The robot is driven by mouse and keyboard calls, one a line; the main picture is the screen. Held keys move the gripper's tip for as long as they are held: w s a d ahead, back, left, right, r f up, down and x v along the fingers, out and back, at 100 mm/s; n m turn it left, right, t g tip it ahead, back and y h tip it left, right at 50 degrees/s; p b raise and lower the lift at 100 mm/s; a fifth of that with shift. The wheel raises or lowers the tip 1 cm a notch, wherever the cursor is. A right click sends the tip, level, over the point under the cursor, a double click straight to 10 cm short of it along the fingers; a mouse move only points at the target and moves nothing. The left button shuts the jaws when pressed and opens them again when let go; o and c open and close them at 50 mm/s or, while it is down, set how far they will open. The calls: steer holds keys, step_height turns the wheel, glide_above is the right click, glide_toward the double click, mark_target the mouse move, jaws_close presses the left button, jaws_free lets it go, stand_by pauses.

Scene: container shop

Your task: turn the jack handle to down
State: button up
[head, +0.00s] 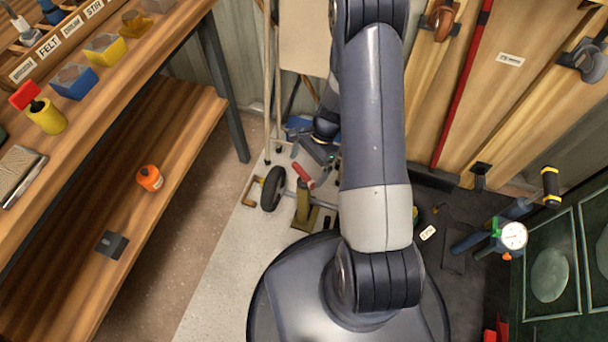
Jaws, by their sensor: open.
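An olive-green jack (302,206) stands on the light floor mat, just left of my arm. A short red handle (303,174) rises from it, tilted up to the left. My gripper (318,160) is small and partly hidden behind my own arm. It appears just above and right of the red handle, with its jaws open. I cannot tell whether it touches the handle. Part of the jack's right side is close to my arm link and hard to make out.
A black wheel (273,188) stands left of the jack. A wooden workbench (120,70) with a lower shelf runs along the left. Leaning boards (470,90) stand behind at right. A pressure gauge (513,235) stands at right. Bare floor lies between bench and mat.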

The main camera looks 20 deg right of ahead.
mark_target(304, 173)
steer(key=shift+b+x, duration=0.4)
steer(key=shift+x, duration=1.5)
steer(key=shift+c, duration=0.4)
steer(key=c, duration=0.5)
steer(key=shift+c, duration=0.2)
steer(key=n+g, duration=0.1)
steer(key=n, duration=0.2)
steer(key=shift+h, duration=0.4)
steer(key=shift+n+g+h+p, duration=0.35)
steer(key=shift+n+g+h, duration=0.15)
steer(key=shift+n, duration=1.3)
